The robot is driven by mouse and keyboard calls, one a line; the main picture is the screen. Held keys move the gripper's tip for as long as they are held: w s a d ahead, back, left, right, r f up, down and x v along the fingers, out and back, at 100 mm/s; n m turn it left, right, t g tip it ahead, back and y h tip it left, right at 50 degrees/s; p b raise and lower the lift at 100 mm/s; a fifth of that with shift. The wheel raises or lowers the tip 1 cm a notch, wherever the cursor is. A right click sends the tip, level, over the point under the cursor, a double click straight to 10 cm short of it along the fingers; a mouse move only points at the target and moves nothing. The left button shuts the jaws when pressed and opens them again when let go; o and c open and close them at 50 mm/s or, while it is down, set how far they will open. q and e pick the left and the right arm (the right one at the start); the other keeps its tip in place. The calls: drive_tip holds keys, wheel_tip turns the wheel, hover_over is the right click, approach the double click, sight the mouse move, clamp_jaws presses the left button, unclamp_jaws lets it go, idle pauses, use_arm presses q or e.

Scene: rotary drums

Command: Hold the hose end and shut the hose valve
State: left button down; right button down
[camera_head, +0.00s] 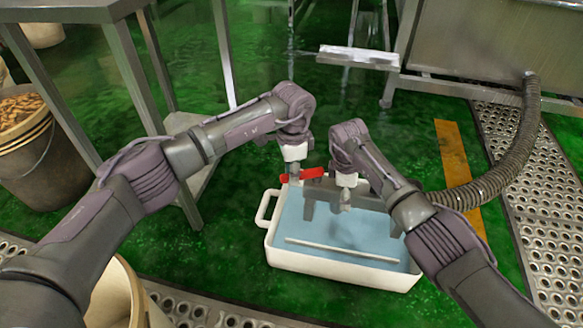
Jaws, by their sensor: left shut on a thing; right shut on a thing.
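A grey ribbed hose (512,160) drops from the steel tank at the right and curves left behind my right arm. Its grey end piece (372,200) shows over the white basin. A red valve handle (312,173) sits above the basin's back left corner and looks roughly level. My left gripper (294,178) points down and is shut at the red handle, covering part of it. My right gripper (345,206) is shut on the grey hose end, just right of the handle. The fingers of both grippers are small and partly hidden.
The white basin (345,266) on the green floor holds bluish liquid, with a pale rod lying across it. A steel table stands at the left beside a bucket (48,165) of brown pieces. A steel tank (495,45) is at the back right. Perforated metal strips edge the floor.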

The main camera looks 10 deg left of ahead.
use_arm(q)
drive_tip(key=shift+s+d+n, duration=0.3)
drive_tip(key=shift+s+n, duration=0.15)
drive_tip(key=shift+n, duration=0.25)
use_arm(e)
drive_tip(key=shift+w+r, duration=0.1)
drive_tip(key=shift+a, duration=0.1)
use_arm(q)
drive_tip(key=n, duration=0.1)
drive_tip(key=s+d+n, duration=0.1)
drive_tip(key=d+n, duration=0.1)
drive_tip(key=n, duration=0.1)
drive_tip(key=shift+s+r, duration=0.1)
drive_tip(key=shift+s, duration=0.25)
drive_tip(key=shift+s+a+n, duration=0.1)
drive_tip(key=shift+n, duration=0.3)
drive_tip(key=c, duration=1.1)
unclamp_jaws()
drive_tip(key=shift+o, duration=0.5)
